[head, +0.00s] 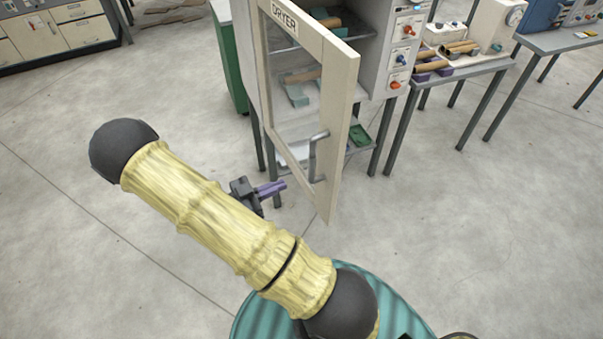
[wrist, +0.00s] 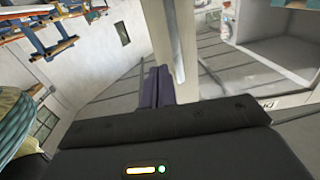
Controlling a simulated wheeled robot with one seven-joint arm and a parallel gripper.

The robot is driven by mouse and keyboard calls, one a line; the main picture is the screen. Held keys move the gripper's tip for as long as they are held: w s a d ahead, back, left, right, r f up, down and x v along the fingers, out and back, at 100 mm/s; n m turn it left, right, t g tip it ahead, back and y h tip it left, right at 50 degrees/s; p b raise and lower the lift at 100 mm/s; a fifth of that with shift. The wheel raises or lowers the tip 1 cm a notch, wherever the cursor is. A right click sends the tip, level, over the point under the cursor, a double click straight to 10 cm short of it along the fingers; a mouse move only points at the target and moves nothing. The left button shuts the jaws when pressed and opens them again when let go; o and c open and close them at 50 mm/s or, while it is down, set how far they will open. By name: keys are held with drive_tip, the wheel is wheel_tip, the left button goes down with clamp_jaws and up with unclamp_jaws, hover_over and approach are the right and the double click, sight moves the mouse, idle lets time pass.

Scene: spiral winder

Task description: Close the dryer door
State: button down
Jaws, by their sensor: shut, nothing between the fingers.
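The dryer door (head: 340,150) is a cream frame with a clear pane, labelled DRYER, with a grey bar handle (head: 313,158) low on its free side. It stands open, swung out from the dryer cabinet (head: 384,60), whose shelves show behind it. My gripper (head: 283,186), with purple fingers, is shut and empty. In the head view it appears just left of the door's lower part, below the handle. In the wrist view the purple fingers (wrist: 158,85) are together beside a pale upright strip, probably the door frame (wrist: 165,40). I cannot tell whether they touch it.
The dryer shelves hold trays and tubes. A bench (head: 470,70) with tubes and devices stands to the right of the dryer. A green-sided unit (head: 228,62) stands to the left. The floor (head: 60,150) to the left and the floor in front on the right are clear.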

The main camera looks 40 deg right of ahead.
drive_tip(key=p, duration=0.6)
approach(331, 164)
drive_tip(key=d, duration=0.3)
drive_tip(key=s+d, duration=0.1)
drive_tip(key=d, duration=0.1)
drive_tip(key=shift+d+r, duration=0.1)
drive_tip(key=shift+r, duration=0.2)
drive_tip(key=shift+s+d+f, duration=0.1)
drive_tip(key=shift+d+f, duration=0.1)
drive_tip(key=shift+d, duration=0.55)
